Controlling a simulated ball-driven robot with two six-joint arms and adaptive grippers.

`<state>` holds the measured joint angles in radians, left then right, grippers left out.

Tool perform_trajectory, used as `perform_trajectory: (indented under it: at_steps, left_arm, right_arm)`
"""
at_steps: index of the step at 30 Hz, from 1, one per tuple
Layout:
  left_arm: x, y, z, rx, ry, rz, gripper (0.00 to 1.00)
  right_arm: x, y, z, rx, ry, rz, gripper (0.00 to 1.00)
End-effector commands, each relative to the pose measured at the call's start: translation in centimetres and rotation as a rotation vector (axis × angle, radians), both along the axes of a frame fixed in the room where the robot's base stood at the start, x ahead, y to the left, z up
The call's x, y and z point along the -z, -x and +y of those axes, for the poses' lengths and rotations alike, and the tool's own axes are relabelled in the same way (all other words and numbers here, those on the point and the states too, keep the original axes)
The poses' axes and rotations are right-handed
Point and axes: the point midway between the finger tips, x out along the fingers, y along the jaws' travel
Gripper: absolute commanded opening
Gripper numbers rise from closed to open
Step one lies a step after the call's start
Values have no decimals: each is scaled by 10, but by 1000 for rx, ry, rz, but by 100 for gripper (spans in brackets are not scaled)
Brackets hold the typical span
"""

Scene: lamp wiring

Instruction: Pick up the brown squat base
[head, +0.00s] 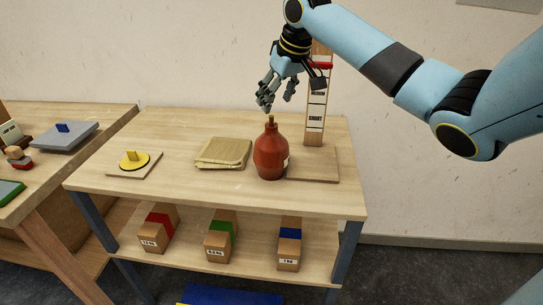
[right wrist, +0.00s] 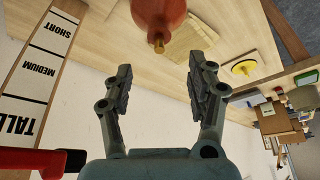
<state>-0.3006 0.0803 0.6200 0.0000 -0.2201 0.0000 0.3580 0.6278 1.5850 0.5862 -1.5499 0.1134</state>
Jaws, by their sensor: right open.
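The brown squat base (head: 270,155) is a reddish-brown, round-bodied bottle shape with a narrow neck and a brass-coloured tip. It stands upright on the wooden table top, just left of the gauge's foot board. It also shows upside down at the top of the right wrist view (right wrist: 157,18), partly cut off. My right gripper (head: 277,101) is above the base, its fingertips a little higher than the brass tip. In the right wrist view its two fingers (right wrist: 160,78) are spread with nothing between them, and the brass tip lies beyond them. My left gripper is not in view.
A height gauge (head: 316,108) marked SHORT and MEDIUM, with a red slider (head: 321,65), stands close behind on the right. A folded tan cloth (head: 223,153) and a yellow disc (head: 133,160) lie to the left. Banded blocks (head: 220,240) stand on the lower shelf.

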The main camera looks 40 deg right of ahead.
Motion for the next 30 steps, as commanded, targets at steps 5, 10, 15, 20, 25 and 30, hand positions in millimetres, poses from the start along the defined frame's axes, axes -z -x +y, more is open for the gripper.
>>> perform_trajectory:
  at_steps: [5, 10, 15, 20, 25, 30]
  left_arm:
    - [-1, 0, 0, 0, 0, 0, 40]
    - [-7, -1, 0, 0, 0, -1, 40]
    - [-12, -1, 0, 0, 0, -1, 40]
    - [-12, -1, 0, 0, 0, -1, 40]
    - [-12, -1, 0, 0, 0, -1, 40]
    - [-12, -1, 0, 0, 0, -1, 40]
  right_arm:
    - [20, -8, -1, 1, -1, 0, 57]
    - [36, -11, -1, 1, -1, 2, 57]
    - [63, -18, -2, 2, -1, 0, 57]
    - [74, -22, -3, -1, 1, -1, 57]
    - [74, -22, -3, -1, 3, -2, 57]
    - [74, -22, -3, 0, 2, -1, 37]
